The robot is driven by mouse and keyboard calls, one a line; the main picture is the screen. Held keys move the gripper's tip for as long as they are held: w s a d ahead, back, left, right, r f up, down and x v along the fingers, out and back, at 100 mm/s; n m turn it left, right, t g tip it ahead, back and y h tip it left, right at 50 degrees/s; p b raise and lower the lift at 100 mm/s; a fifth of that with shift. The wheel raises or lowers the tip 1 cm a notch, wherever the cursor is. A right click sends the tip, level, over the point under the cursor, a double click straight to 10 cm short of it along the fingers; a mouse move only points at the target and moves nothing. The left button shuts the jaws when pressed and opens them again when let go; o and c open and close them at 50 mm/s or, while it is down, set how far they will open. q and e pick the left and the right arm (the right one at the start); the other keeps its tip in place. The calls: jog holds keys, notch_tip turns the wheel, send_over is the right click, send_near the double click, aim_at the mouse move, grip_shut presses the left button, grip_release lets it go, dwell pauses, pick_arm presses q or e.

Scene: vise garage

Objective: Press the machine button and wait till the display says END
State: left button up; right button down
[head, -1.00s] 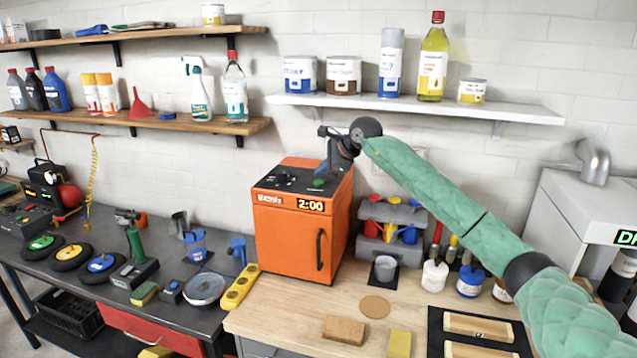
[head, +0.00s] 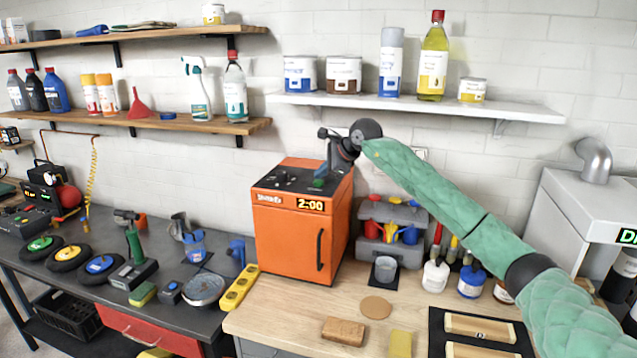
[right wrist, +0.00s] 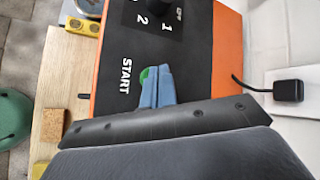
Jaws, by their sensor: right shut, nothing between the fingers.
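The orange machine (head: 288,232) stands on the wooden bench, with a black top panel and a display (head: 311,205) reading 2:00. In the right wrist view the machine's top panel (right wrist: 118,60) shows the word START beside a green button (right wrist: 146,76). My right gripper (head: 320,181) reaches over the machine's top from the right. Its blue fingers (right wrist: 156,84) are shut and empty, right at the green button and partly covering it. I cannot tell whether they touch or press it. My left gripper is not in view.
A grey tool caddy (head: 393,230) stands right of the machine, with a grey cup (head: 385,269) in front of it. A white shelf (head: 420,105) with cans and bottles hangs above my right arm.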

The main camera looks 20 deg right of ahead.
aim_at(322, 182)
jog(key=shift+f+b, duration=0.4)
jog(key=shift+f, duration=0.05)
dwell(0.5)
jog(key=shift+r, duration=0.85)
jog(key=shift+r+p, duration=0.4)
jog(key=shift+r, duration=2.15)
